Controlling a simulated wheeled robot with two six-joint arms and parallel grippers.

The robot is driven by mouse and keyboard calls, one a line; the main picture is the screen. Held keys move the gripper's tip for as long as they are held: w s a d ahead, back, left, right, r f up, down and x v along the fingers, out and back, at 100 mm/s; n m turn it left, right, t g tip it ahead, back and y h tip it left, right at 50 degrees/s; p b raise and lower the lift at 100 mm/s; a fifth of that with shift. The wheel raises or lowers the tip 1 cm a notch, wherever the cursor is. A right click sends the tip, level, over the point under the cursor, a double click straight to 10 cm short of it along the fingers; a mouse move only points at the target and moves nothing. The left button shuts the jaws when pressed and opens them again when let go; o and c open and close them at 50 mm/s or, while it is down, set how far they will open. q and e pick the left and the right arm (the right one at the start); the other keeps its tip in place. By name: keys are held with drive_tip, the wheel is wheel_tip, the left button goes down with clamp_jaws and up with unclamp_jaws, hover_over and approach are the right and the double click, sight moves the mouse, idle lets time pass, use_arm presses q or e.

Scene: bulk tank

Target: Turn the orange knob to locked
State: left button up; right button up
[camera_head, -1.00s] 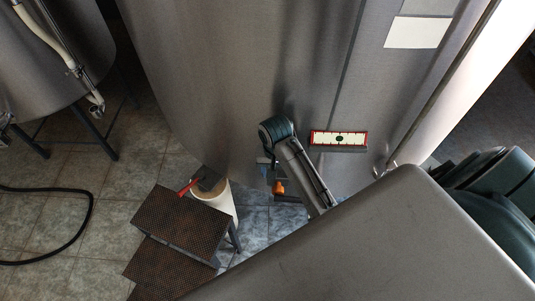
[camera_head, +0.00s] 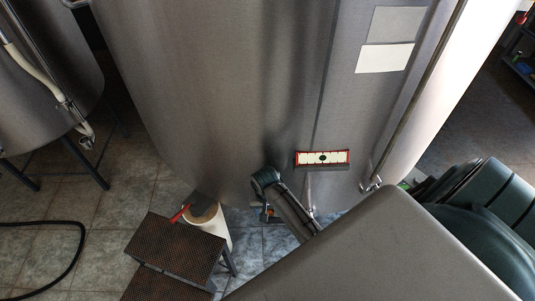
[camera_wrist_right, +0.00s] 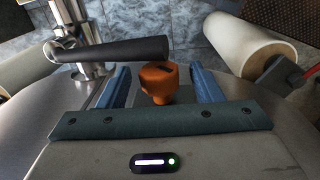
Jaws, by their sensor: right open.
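The orange knob (camera_wrist_right: 158,80) stands in the right wrist view with a dark slot or mark on its top. My right gripper (camera_wrist_right: 162,88) is open, with one blue finger on each side of the knob and a visible gap to each. In the head view my right gripper (camera_head: 268,212) is low in front of the tank (camera_head: 240,100), and only a small bit of orange shows there, mostly hidden by the wrist. I cannot read the locked mark. My left gripper is not in view.
A black handle (camera_wrist_right: 115,50) on a steel fitting (camera_wrist_right: 85,40) lies close beside the knob. A white bucket (camera_wrist_right: 250,38) is at the upper right of the wrist view. In the head view, dark steps (camera_head: 177,242) and a red-framed gauge plate (camera_head: 322,158) are near the arm.

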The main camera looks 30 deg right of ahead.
drive_tip(key=shift+w+d, duration=0.1)
drive_tip(key=shift+w, duration=0.05)
drive_tip(key=shift+f, duration=0.1)
drive_tip(key=shift+c, duration=1.4)
drive_tip(key=shift+w+d, duration=0.1)
drive_tip(key=shift+w, duration=0.15)
drive_tip(key=c, duration=0.7)
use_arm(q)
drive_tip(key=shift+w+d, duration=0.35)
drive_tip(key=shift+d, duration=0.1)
use_arm(e)
drive_tip(key=shift+d, duration=0.1)
